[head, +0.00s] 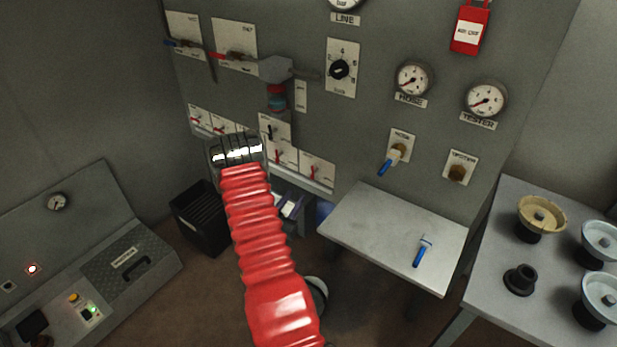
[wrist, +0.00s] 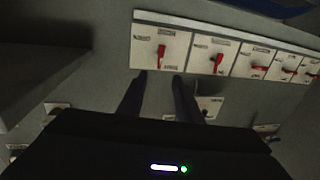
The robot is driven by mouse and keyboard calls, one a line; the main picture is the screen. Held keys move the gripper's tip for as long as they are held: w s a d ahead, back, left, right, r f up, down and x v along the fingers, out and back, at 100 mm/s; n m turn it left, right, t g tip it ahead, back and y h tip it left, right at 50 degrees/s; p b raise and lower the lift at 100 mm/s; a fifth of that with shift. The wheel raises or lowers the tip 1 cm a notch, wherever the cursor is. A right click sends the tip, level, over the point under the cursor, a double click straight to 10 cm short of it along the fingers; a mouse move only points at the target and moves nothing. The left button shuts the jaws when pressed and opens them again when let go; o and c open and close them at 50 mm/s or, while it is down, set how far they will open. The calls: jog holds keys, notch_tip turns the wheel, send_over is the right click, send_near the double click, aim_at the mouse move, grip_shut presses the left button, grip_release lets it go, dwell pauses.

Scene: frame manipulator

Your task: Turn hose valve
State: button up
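The hose valve (head: 396,158) is on the grey wall panel in the head view, right of centre, on a white plate below the hose gauge. Its blue handle (head: 388,163) points down and to the left. My gripper (wrist: 159,80) shows in the wrist view with two dark fingers apart and nothing between them. The fingers point at a row of white plates with small red levers (wrist: 217,63). In the head view my wrist and red-sleeved arm are well left of the hose valve, and the fingertips cannot be made out. The hose valve is not recognisable in the wrist view.
A tester valve (head: 458,170) is right of the hose valve. Below them a small shelf (head: 385,225) juts out, with a loose blue-handled part (head: 421,250) on it. A table (head: 490,255) with round fittings stands at right. A black bin (head: 203,218) is left of my arm.

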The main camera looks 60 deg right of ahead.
aim_at(312, 173)
jog(key=d, duration=1.3)
jog(key=shift+w+d, duration=0.3)
jog(key=shift+d, duration=0.1)
jog(key=shift+c, duration=0.5)
grip_shut()
jog(key=shift+a, duration=0.15)
